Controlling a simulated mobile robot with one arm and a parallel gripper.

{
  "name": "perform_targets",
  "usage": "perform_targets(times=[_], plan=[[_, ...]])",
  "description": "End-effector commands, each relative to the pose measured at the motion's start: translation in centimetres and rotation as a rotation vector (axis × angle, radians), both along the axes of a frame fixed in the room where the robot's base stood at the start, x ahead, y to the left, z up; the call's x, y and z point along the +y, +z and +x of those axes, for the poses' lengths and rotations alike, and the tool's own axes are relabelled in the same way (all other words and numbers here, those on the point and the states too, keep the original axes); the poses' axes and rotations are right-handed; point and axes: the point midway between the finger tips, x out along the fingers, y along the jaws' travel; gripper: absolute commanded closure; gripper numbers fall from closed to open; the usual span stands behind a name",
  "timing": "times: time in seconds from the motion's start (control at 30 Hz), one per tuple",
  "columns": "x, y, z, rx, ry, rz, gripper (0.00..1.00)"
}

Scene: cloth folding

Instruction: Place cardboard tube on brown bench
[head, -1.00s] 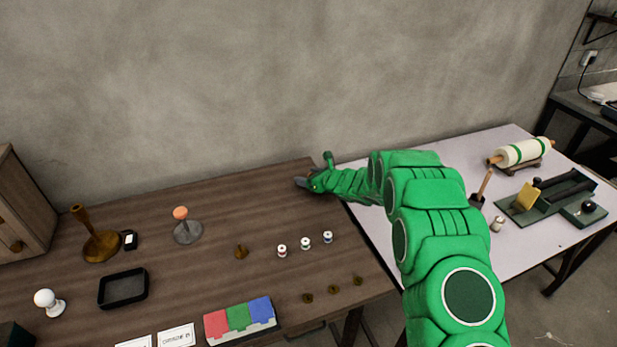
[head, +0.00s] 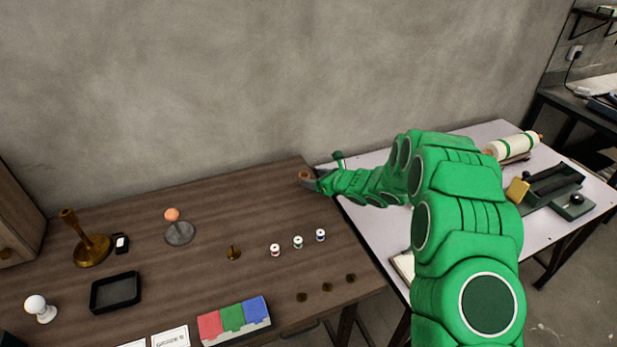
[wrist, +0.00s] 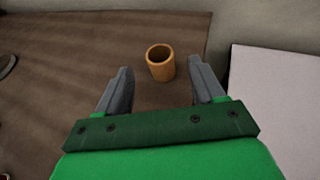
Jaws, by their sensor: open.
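The cardboard tube (wrist: 160,64) is a short, hollow, orange-brown cylinder. In the wrist view it stands upright on the brown bench (wrist: 75,50), just beyond and between my fingertips, nearer the right finger. It shows small in the head view (head: 304,176) at the bench's far right corner. My gripper (wrist: 158,78) is open, with a grey finger on each side and nothing gripped. In the head view my gripper (head: 309,181) is beside the tube, reached from the right by my green arm. The brown bench (head: 215,210) fills the left of the head view.
A pale table (head: 480,135) stands right of the bench, across a gap, with a roller (head: 512,147) on it. Several spools, brass pieces, a black tray (head: 116,292) and stands occupy the bench. Its back right is mostly clear. A wall runs behind.

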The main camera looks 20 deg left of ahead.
Motion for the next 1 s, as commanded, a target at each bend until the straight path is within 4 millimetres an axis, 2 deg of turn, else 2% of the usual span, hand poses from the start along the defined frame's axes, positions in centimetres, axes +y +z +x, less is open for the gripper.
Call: perform_targets(times=[0.1,0.3,0.77,0.87,1.0], plan=[[-1.3,0.8,-0.4,-0.002,-0.003,0.004,0.32],[-2.7,1.3,-1.1,-0.001,0.000,0.002,0.32],[-3.1,1.9,-1.5,-0.009,0.010,0.001,0.32],[-3.2,3.4,-2.2,-0.038,0.045,-0.004,0.32],[-3.4,6.9,-4.2,-0.112,0.138,-0.020,0.32]])
